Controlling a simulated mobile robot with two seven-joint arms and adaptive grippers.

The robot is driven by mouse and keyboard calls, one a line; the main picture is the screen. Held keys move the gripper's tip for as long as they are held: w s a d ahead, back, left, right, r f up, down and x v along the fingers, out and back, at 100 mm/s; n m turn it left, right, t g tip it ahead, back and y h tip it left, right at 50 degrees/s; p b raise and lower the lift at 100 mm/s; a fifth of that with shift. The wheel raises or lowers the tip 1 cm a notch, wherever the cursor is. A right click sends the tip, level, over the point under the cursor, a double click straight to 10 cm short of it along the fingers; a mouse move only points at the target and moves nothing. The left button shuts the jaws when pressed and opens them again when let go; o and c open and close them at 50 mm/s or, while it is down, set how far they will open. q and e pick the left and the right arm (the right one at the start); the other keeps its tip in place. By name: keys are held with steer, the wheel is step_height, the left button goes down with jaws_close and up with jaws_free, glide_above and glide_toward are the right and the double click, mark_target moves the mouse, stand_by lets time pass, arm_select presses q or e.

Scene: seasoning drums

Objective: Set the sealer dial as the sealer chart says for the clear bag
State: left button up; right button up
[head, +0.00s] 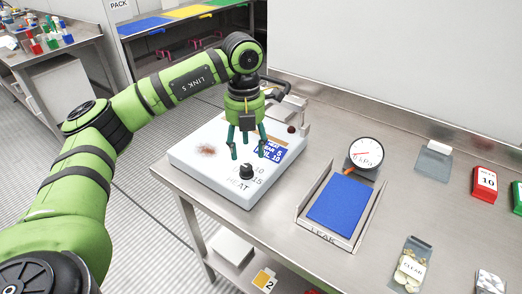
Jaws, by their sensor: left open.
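The white sealer (190,153) sits on the near left of the steel table. Its black dial (247,171) stands on the top near the front edge, with "10", "15" and "HEAT" printed by it. The dial's pointer direction is too small to tell. The blue sealer chart (276,154) is partly hidden by my gripper; a line ending in "EAR" seems to read 5 and "FOIL" 10. My left gripper (248,152) points down, open and empty, its fingers spread above and just behind the dial. The clear bag (412,268), labelled "CLEAR", lies at the front right. My right gripper is out of view.
A leak tray with a blue pad (342,203) and a kPa gauge (366,153) stand right of the sealer. Red block "10" (485,182) and a foil-like packet (489,283) are at the far right. Steel between the sealer and the tray is clear.

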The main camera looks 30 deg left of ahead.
mark_target(246, 167)
arm_select(q)
steer(key=shift+a, duration=0.1)
steer(key=f, duration=0.1)
steer(key=s+f+p, duration=0.1)
steer(key=f, duration=0.1)
step_height(246, 167, down, 2)
steer(key=shift+f, duration=0.2)
steer(key=shift+w+f, duration=0.1)
steer(key=shift+f, duration=0.5)
jaws_close()
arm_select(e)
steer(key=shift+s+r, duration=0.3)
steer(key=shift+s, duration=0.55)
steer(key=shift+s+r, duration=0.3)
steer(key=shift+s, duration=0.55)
